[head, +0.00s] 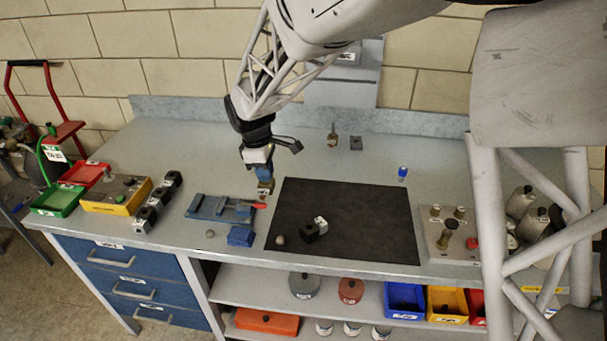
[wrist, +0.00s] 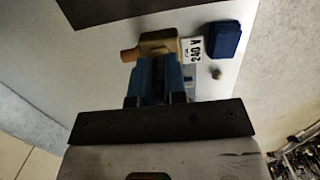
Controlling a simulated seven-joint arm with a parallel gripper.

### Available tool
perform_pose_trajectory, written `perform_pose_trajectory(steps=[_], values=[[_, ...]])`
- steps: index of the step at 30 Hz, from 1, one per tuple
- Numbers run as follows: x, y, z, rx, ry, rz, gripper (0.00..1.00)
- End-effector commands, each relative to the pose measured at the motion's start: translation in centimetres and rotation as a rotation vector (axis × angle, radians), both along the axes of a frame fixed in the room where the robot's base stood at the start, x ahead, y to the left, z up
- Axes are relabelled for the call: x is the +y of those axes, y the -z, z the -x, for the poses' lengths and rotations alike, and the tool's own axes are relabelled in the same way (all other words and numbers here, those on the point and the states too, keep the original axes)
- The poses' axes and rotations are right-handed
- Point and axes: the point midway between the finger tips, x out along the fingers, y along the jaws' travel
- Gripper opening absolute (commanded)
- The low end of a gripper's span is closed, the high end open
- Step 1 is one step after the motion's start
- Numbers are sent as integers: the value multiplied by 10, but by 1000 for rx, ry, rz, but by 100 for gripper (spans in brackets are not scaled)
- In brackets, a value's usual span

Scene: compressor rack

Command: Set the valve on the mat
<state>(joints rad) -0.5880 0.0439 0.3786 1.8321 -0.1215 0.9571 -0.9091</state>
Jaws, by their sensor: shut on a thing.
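My gripper (head: 265,177) is shut on a small brass valve (head: 266,187), left of the mat's far left corner. In the wrist view the valve (wrist: 158,43) sits between the blue fingertips (wrist: 158,72), with a copper-coloured stub to its left and a white printed label beside it on the right. The valve appears held above the bench; its exact height is hard to tell. The black mat (head: 370,220) lies flat on the bench, and part of it shows in the wrist view (wrist: 110,8).
A black block with a white label (head: 314,228) and a grey knob (head: 280,240) are on the mat's near left part. A blue vise (head: 215,208) and blue block (head: 241,236) are left of it. The mat's middle and right are clear.

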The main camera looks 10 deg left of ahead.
Motion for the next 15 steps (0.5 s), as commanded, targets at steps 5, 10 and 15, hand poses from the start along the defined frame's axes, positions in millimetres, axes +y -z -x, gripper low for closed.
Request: perform_pose_trajectory(steps=[5,10,15], values=[[-29,-8,-35,-1,4,0,0],[-50,-14,-58,-1,3,0,0],[-62,-17,-70,-1,2,1,0]])
